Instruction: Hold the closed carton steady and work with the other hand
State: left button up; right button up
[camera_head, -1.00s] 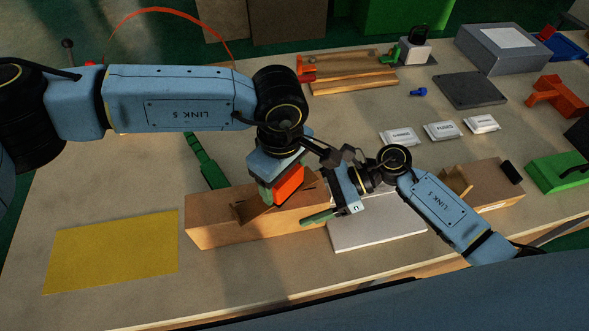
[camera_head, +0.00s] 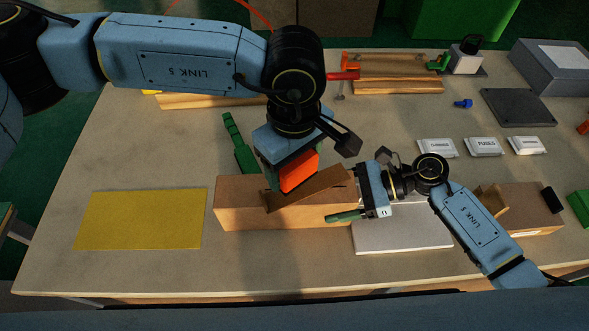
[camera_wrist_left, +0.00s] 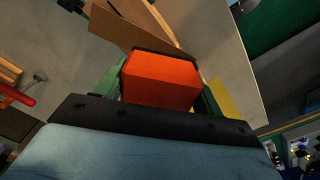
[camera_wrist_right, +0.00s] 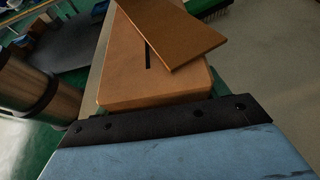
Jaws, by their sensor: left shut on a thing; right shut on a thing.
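The brown carton (camera_head: 240,218) sits near the table's front edge, and its top with a dark slot shows in the right wrist view (camera_wrist_right: 135,88). A flat brown piece (camera_head: 312,189) lies slantwise over its top. My right gripper (camera_head: 345,216) is shut on the carton's right end; one green finger shows on the near side, the far one is mostly hidden. My left gripper (camera_wrist_left: 160,82) is shut on an orange block (camera_wrist_left: 160,80) above the carton. The block (camera_head: 300,171) is close to the flat brown piece; I cannot tell whether they touch.
A white plate (camera_head: 420,238) lies right of the carton, a yellow mat (camera_head: 140,220) left. Another brown box (camera_head: 535,212) stands at the right. Several white packets (camera_head: 483,147), a dark plate (camera_head: 517,107) and wooden fixtures (camera_head: 395,86) lie behind. Table between mat and carton is bare.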

pick_arm(q)
jog(key=shift+r, duration=1.35)
pick_arm(e)
jog(key=shift+s+d+f, duration=0.1)
jog(key=shift+f, duration=0.15)
jog(key=o, duration=0.7)
jog(key=shift+r, duration=0.1)
jog(key=shift+r, duration=0.15)
jog(key=shift+r, duration=0.7)
jog(key=shift+o, duration=0.4)
